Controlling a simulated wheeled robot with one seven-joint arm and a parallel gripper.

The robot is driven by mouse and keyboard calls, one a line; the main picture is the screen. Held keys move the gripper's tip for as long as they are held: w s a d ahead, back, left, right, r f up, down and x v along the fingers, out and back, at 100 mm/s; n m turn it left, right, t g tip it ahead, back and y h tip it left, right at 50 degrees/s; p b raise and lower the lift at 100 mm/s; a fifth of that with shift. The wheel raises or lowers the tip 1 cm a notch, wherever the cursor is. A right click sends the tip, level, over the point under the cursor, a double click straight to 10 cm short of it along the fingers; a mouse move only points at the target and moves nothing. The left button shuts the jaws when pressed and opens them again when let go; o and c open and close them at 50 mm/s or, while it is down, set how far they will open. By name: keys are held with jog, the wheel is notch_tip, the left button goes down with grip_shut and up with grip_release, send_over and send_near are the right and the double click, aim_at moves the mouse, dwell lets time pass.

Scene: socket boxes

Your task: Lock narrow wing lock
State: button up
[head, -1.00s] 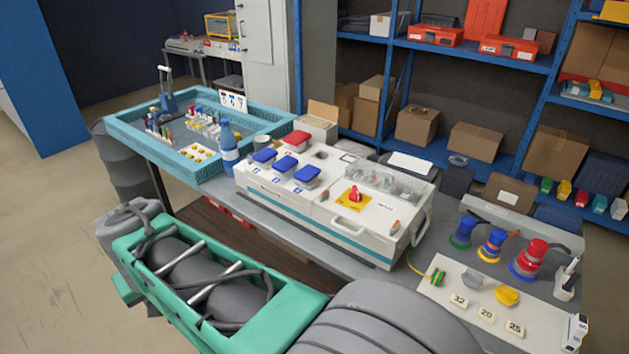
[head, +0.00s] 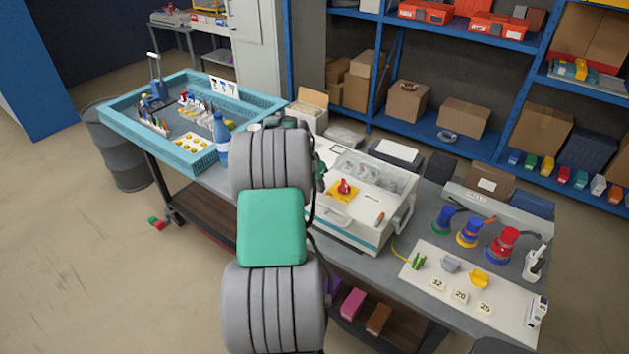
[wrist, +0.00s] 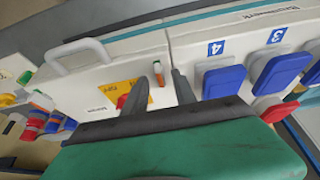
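A white socket box (head: 345,235) stands on the bench. On its lid is a red wing-shaped handle (head: 344,187) on a yellow plate (head: 341,196); the wrist view shows this plate (wrist: 112,92) marked "OFF". A small grey piece with an orange part (head: 379,218) sits on the lid to its right. I cannot tell which part is the narrow wing lock. My gripper (wrist: 162,75) shows in the wrist view with two dark fingers apart, over the lid beside the yellow plate. A small orange and green piece (wrist: 155,99) shows between the fingers; contact is unclear. In the head view my arm hides most of the gripper.
Blue socket covers (wrist: 222,80) lie to the right in the wrist view. A front handle (wrist: 80,50) sticks out at left. A white board (head: 500,300) with coloured knobs and number tags lies at the bench's right. A teal tray (head: 130,125) stands at left.

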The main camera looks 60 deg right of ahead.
jog(key=shift+f, duration=0.15)
grip_shut()
dwell(0.5)
